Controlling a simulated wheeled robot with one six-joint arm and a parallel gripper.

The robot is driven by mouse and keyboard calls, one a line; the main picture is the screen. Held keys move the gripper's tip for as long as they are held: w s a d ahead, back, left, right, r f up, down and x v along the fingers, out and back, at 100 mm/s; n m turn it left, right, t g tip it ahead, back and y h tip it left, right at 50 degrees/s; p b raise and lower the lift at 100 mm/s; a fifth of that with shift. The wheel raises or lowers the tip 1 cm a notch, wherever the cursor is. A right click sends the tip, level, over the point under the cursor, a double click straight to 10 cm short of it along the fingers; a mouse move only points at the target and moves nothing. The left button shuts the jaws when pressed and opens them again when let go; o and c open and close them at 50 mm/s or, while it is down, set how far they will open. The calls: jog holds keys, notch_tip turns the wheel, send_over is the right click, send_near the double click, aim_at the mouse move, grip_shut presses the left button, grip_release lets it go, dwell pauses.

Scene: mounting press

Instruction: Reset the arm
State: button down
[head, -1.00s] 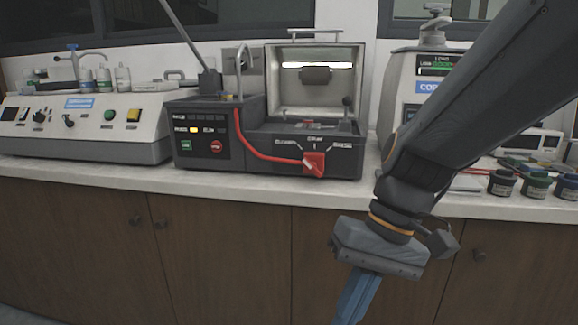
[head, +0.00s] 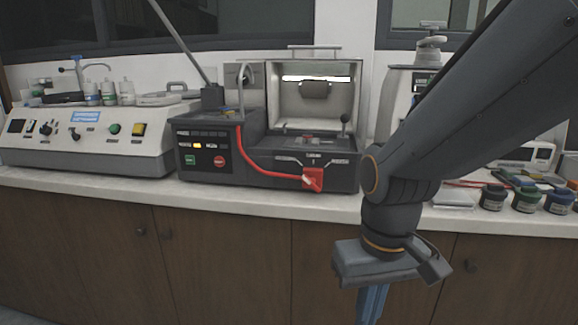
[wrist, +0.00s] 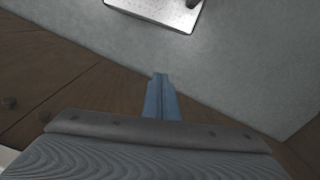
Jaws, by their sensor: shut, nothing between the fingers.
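My gripper (head: 371,304) hangs straight down in front of the wooden cabinet doors, below the counter edge, in the head view. Its blue fingers are together with nothing between them, and the lower ends run out of the picture. In the wrist view the shut fingers (wrist: 160,82) point out over the grey floor. The mounting press (head: 270,130) stands on the counter with its hood open and a red lever or handle (head: 313,179) at its front. My gripper is apart from it, to the lower right.
A white counter (head: 120,185) runs across the scene. A white machine (head: 85,140) with buttons stands at left. Several small jars (head: 492,197) stand at right, partly near my arm. A bright metal plate (wrist: 160,10) shows at the top of the wrist view. The floor (wrist: 235,75) looks clear.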

jog(key=d+r+m+p, duration=0.2)
jog(key=d+r+p, duration=0.5)
jog(key=p, duration=0.5)
jog(key=shift+s, duration=0.3)
dwell(0.9)
